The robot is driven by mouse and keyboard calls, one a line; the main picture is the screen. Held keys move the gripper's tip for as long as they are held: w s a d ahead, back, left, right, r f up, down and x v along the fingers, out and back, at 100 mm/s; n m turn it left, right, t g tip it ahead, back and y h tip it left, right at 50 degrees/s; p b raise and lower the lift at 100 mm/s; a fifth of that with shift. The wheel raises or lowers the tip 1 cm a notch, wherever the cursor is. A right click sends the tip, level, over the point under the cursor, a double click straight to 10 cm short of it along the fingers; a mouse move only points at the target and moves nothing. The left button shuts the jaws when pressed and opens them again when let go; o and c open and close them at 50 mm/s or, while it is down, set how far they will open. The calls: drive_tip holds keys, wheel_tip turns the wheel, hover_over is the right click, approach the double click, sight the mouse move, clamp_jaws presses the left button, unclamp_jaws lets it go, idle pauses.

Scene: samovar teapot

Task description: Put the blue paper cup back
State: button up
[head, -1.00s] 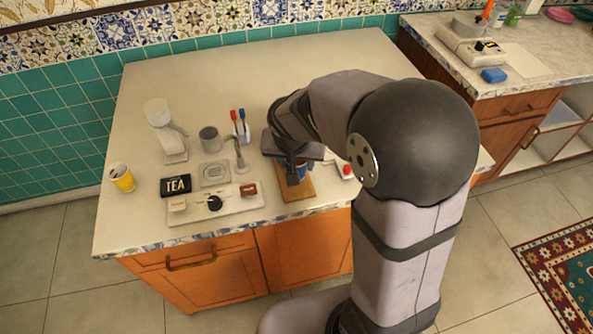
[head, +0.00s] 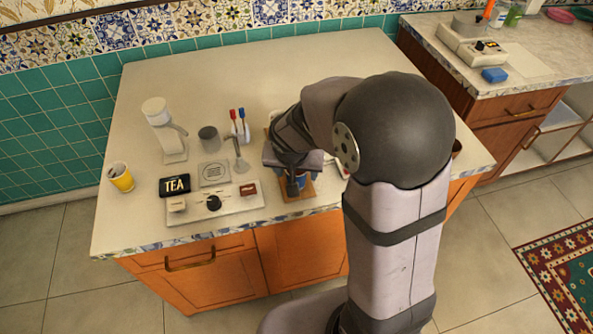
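The blue paper cup (head: 301,183) shows only as a small patch of blue and white beneath my gripper, over the wooden board (head: 287,197) near the counter's front edge. My gripper (head: 293,188) points down at the cup, with a dark finger in front of it. My wrist and the gripper body hide most of the cup. I cannot tell whether the fingers grip it or stand around it, or whether the cup touches the board.
Left of the board are a panel with a black knob (head: 213,203), a TEA box (head: 174,186), a grey cup (head: 209,139), a white dispenser (head: 164,130) and a yellow cup (head: 121,177). The counter's back (head: 260,75) is clear.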

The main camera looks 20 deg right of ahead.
drive_tip(key=shift+r, duration=0.15)
drive_tip(key=shift+r, duration=0.3)
drive_tip(key=v, duration=1.1)
drive_tip(key=s+d+f+n+g+y, duration=0.1)
drive_tip(key=s+f+n+g, duration=0.1)
drive_tip(key=s+f, duration=0.3)
drive_tip(key=s+d+f+n+g, duration=0.1)
drive_tip(key=s+f, duration=0.4)
drive_tip(key=s, duration=0.5)
drive_tip(key=shift+d+n+g+y+p, duration=0.4)
drive_tip(key=shift+n+g+p, duration=0.1)
drive_tip(key=shift+n, duration=0.2)
drive_tip(key=shift+w, duration=0.1)
wheel_tip(320, 180, up, 6)
drive_tip(key=p, duration=0.6)
drive_tip(key=shift+r, duration=0.1)
